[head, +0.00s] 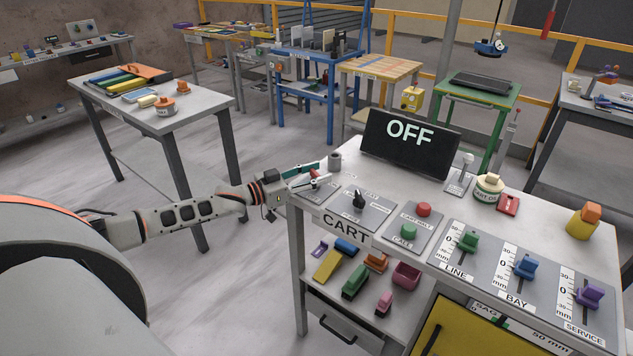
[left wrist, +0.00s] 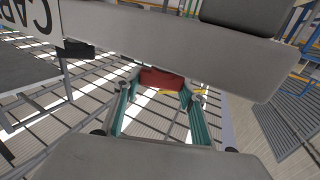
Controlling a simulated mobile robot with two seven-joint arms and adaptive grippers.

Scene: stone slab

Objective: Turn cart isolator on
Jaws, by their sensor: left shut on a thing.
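The cart desk (head: 383,165) has a front label reading CART and a black display (head: 408,143) reading OFF. At its left corner is a grey plate (head: 322,193) with a red handle, mostly hidden by my gripper in the head view. My left gripper (head: 318,178) reaches in from the left with its teal fingers over this plate. In the left wrist view the red handle (left wrist: 162,78) lies between the teal fingers, and the gripper is shut on it. The handle's exact angle cannot be told. My right gripper is out of view.
Close by are a grey cylinder (head: 334,161), a black rotary knob (head: 359,200), and red (head: 424,209) and green (head: 408,231) buttons. Green, blue and purple sliders line the right front. Colored blocks fill the shelf below. Floor is free left of the desk.

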